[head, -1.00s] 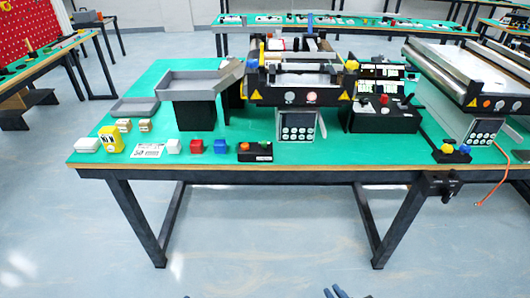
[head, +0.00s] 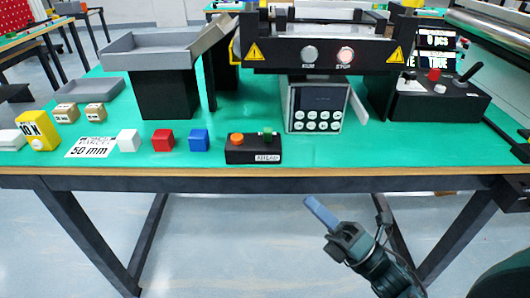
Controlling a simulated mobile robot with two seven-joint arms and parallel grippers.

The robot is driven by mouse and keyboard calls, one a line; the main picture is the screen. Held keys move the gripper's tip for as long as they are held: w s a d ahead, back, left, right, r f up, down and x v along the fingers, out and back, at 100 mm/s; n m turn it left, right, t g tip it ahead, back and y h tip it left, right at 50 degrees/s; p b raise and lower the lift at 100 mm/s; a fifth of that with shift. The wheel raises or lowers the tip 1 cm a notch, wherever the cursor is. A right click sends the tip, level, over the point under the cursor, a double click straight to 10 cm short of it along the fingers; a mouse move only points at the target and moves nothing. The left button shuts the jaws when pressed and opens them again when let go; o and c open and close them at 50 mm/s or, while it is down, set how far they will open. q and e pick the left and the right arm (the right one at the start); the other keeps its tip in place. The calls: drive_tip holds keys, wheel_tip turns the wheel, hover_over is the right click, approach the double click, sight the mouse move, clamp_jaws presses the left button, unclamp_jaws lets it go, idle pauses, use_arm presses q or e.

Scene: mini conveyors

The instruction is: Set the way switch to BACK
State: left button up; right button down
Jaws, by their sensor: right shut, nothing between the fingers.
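A small black switch box (head: 240,155) stands near the front edge of the green table. It has an orange knob on the left and a green one on the right, and its small white label seems to read AHEAD. I take it for the way switch. My right gripper (head: 312,206) is in front of the table, below its edge and to the right of the box. It is shut, empty and apart from the box. My left gripper is not in view.
Red, blue and white blocks (head: 163,141) stand left of the box. A keypad panel (head: 316,108) stands behind it to the right, under the conveyor (head: 320,55). A control box with a joystick (head: 440,98) is at the right. The table front right of the box is clear.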

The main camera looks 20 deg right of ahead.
sight(278, 151)
idle(0.3)
drive_tip(key=shift+a+r, duration=0.1)
drive_tip(key=x, duration=0.4)
drive_tip(key=d+x, duration=0.1)
drive_tip(key=x, duration=0.3)
drive_tip(key=r+p+x, duration=0.1)
drive_tip(key=x, duration=0.2)
drive_tip(key=shift+w+r, duration=0.2)
drive_tip(key=shift+w, duration=0.35)
drive_tip(key=shift+w+d+r, duration=0.2)
drive_tip(key=shift+w+r, duration=0.15)
drive_tip(key=shift+w, duration=0.15)
